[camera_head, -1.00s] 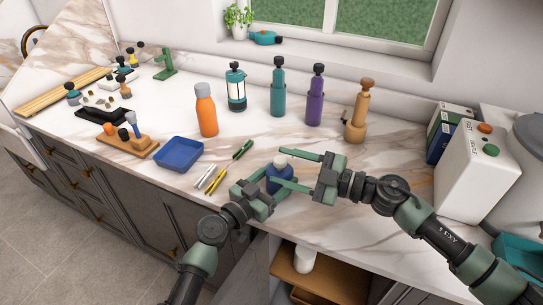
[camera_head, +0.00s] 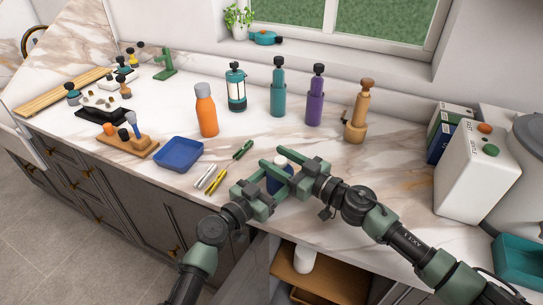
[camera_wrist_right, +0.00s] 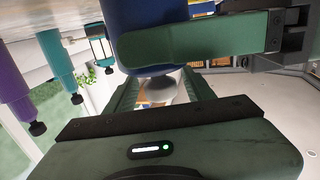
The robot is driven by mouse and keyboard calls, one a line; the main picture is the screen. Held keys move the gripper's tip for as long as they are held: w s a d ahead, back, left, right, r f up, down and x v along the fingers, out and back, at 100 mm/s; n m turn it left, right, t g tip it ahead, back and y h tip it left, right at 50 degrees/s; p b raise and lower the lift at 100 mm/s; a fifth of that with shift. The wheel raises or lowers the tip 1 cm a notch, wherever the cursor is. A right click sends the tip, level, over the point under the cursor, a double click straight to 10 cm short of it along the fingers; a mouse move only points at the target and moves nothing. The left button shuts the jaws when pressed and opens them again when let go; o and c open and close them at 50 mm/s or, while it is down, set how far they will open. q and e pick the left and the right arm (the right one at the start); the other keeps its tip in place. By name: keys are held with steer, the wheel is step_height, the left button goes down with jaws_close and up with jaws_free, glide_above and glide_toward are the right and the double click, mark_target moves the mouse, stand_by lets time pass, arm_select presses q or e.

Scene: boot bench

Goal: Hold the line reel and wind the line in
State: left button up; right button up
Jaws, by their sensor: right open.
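The line reel (camera_head: 279,178) shows as a dark blue round body with a pale knob on top, near the counter's front edge. It also shows large in the right wrist view (camera_wrist_right: 137,18). My left gripper (camera_head: 272,188) is at the reel, and one green finger lies flat along the blue body in the right wrist view; its other finger is hidden. My right gripper (camera_head: 279,162) is open, its fingers reaching over the top of the reel. In the right wrist view its fingers stand either side of the pale knob (camera_wrist_right: 160,91). The line itself is not visible.
Teal and purple bottles (camera_head: 315,100) and a wooden figure-like item (camera_head: 357,115) stand behind.

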steer(key=shift+x, duration=1.05)
jaws_close()
